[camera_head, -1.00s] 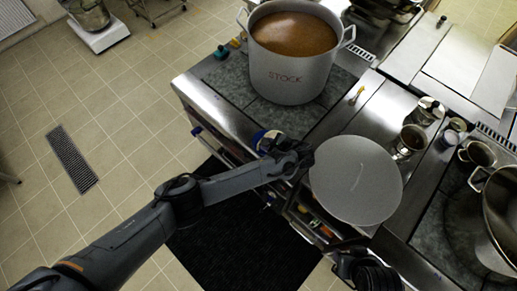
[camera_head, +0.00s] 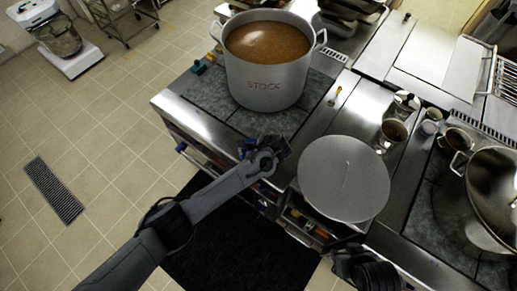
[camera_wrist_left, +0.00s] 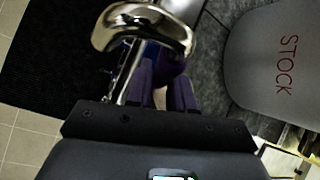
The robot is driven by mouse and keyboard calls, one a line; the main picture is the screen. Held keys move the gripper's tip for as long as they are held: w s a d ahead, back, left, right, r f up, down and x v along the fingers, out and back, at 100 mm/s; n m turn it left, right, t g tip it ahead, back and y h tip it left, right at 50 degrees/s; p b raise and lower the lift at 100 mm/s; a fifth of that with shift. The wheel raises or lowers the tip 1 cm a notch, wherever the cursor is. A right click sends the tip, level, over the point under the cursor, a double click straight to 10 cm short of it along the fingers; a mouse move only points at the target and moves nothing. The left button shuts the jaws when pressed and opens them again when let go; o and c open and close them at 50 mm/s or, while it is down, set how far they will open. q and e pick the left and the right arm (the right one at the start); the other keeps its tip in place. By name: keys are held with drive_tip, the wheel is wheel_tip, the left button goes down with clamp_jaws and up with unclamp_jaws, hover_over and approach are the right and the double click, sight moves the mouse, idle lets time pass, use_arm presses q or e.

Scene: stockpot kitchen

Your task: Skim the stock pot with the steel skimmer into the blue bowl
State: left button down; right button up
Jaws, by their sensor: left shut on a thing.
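The stock pot (camera_head: 268,85), a large grey pot marked STOCK and holding brown liquid, stands on the stove top; its side also shows in the left wrist view (camera_wrist_left: 285,60). My left gripper (camera_head: 277,150) is over the stove's front edge, in front of the pot. In the left wrist view, a shiny curved steel piece with a rod, apparently the steel skimmer (camera_wrist_left: 145,28), is at the shut fingers (camera_wrist_left: 158,92). A dark blue shape, possibly the blue bowl, shows behind the fingers, mostly hidden.
A round grey lid (camera_head: 343,180) lies right of my left gripper. Metal containers (camera_head: 392,132) stand behind it, and another large pot (camera_head: 492,195) is at the right. A black mat (camera_head: 235,245) covers the floor in front of the stove.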

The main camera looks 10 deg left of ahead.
use_arm(q)
drive_tip(key=w+a+f+n+g+h+b, duration=0.1)
drive_tip(key=w+a+f+g+h+b, duration=0.1)
drive_tip(key=a+f+h+b, duration=0.3)
drive_tip(key=w+a+f+n+g+h+b, duration=0.1)
drive_tip(key=w+a+f+g+h+b, duration=0.1)
drive_tip(key=a+f+h+b, duration=0.4)
drive_tip(key=shift+w+a+h+b, duration=0.2)
drive_tip(key=shift+a+h+b, duration=2.45)
drive_tip(key=shift+b, duration=1.9)
